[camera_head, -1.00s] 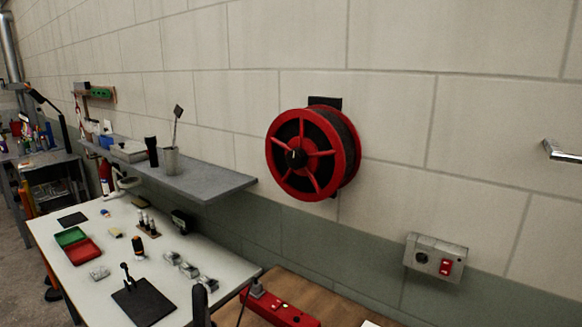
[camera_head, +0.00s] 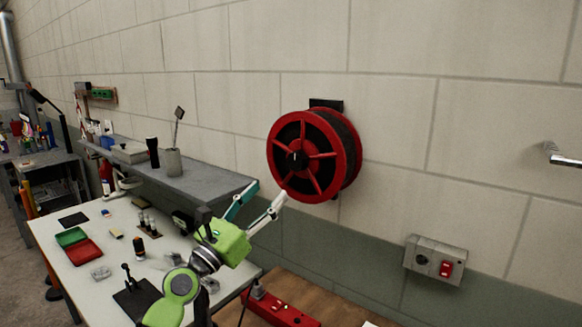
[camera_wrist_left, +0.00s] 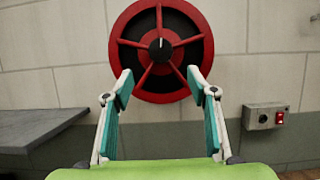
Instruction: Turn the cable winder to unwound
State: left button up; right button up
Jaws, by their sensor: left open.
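The cable winder (camera_head: 314,154) is a red spoked reel with a black hub, mounted on the wall by a dark bracket. A small white mark shows on its hub. It also shows in the left wrist view (camera_wrist_left: 161,47), straight ahead past the fingers. My left gripper (camera_head: 266,200), with a green body and white and teal fingers, is below and left of the winder in the head view. My right gripper is not in view.
A grey shelf (camera_head: 190,183) juts from the wall left of the winder, close to my left gripper. A white table (camera_head: 60,265) with trays and tools stands below. A wall box with a red switch (camera_head: 435,260) is at lower right. The wall around the winder is clear.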

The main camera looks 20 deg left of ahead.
aim_at(294, 165)
pick_arm(q)
jog(key=x, duration=1.1)
jog(key=shift+f, duration=0.1)
jog(key=c, duration=1.1)
